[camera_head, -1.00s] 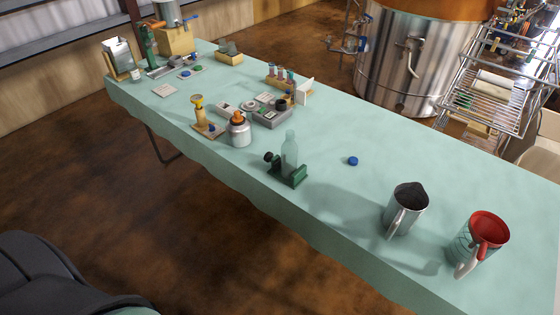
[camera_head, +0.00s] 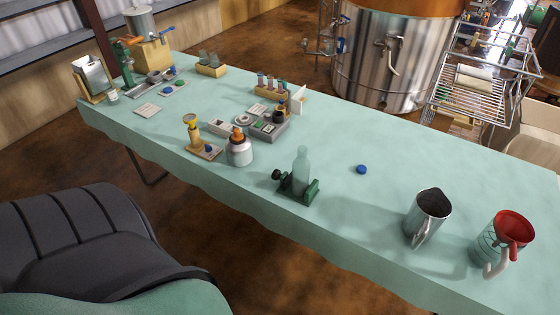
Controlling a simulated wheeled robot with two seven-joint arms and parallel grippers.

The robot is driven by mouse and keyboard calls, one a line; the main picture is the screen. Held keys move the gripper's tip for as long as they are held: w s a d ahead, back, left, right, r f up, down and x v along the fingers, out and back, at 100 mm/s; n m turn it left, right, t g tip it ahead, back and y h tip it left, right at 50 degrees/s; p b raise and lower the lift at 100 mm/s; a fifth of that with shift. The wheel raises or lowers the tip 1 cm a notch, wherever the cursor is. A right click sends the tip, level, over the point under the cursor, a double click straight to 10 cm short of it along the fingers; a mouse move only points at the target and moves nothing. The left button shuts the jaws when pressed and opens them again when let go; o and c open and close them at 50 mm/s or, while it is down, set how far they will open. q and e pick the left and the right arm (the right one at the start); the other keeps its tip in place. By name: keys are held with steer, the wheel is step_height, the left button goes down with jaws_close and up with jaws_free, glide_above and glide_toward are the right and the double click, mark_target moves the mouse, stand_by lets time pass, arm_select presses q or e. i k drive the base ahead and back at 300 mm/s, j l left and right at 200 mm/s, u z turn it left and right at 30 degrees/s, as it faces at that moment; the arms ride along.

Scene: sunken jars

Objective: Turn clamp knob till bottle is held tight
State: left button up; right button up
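A pale green, see-through bottle (camera_head: 302,168) stands upright in a green clamp (camera_head: 312,190) near the front edge of the table. The clamp's black knob (camera_head: 277,175) sticks out on its left side. Whether the jaws press on the bottle is too small to tell. A blue cap (camera_head: 361,169) lies on the table to the right of the bottle. Neither of my grippers is in view.
The table (camera_head: 360,215) is clear around the clamp. A metal jug (camera_head: 430,212) and a red-topped jug (camera_head: 508,232) stand to the right. A jar with an orange top (camera_head: 239,150) stands left. A dark chair-like shape (camera_head: 85,235) fills the lower left.

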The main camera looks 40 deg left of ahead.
mark_target(275, 174)
steer(key=j, duration=0.45)
steer(key=k+j+z, duration=0.1)
steer(key=j, duration=0.3)
steer(key=k+j, duration=0.1)
steer(key=j, duration=0.3)
steer(key=k+j+z, duration=0.1)
steer(key=j, duration=0.35)
steer(key=k+j, duration=0.1)
steer(key=j, duration=0.3)
steer(key=k+j+z, duration=0.1)
steer(key=j, duration=0.35)
steer(key=k+j, duration=0.1)
steer(key=j, duration=0.3)
steer(key=k+j+z, duration=0.1)
steer(key=j, duration=0.3)
